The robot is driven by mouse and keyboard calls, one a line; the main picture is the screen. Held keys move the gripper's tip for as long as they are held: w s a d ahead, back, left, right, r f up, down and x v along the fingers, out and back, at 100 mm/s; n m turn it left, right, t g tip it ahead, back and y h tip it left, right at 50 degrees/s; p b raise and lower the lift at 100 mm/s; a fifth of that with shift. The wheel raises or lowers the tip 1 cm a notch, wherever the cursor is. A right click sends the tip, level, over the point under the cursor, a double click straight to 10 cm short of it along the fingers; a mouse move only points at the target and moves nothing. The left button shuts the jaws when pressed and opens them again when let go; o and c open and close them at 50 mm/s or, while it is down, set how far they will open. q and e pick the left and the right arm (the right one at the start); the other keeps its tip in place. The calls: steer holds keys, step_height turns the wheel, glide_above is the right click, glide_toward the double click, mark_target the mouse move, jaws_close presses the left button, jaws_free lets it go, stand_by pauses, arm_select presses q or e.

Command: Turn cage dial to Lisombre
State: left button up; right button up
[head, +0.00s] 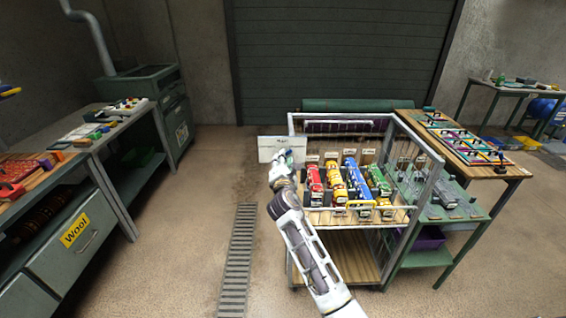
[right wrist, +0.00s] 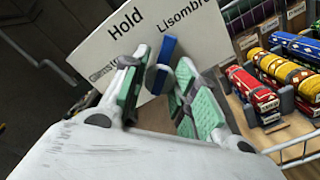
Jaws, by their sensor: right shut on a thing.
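A white dial plate (head: 268,148) stands at the left end of the wire cage (head: 345,121). In the right wrist view the plate (right wrist: 215,45) reads "Hold" and "Lisombre", with a third label partly hidden at its left. The blue dial handle (right wrist: 166,50) is between the green-padded fingers of my right gripper (right wrist: 160,78), which is shut on it. The handle's upper end lies below the gap between "Hold" and "Lisombre"; its exact setting is unclear. In the head view my right gripper (head: 284,160) covers the plate's lower right part. My left gripper is not in view.
Several coloured rolls (head: 354,183) lie in the cage, right of the dial. A wooden-topped table (head: 480,163) stands right of it, a workbench with a drawer marked "Wool" (head: 75,231) at the left. The floor between is open, with a grate (head: 237,262).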

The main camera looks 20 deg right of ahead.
steer(key=shift+f, duration=0.1)
steer(key=o, duration=1)
steer(key=shift+s, duration=0.1)
steer(key=v, duration=1.1)
steer(key=shift+s, duration=0.4)
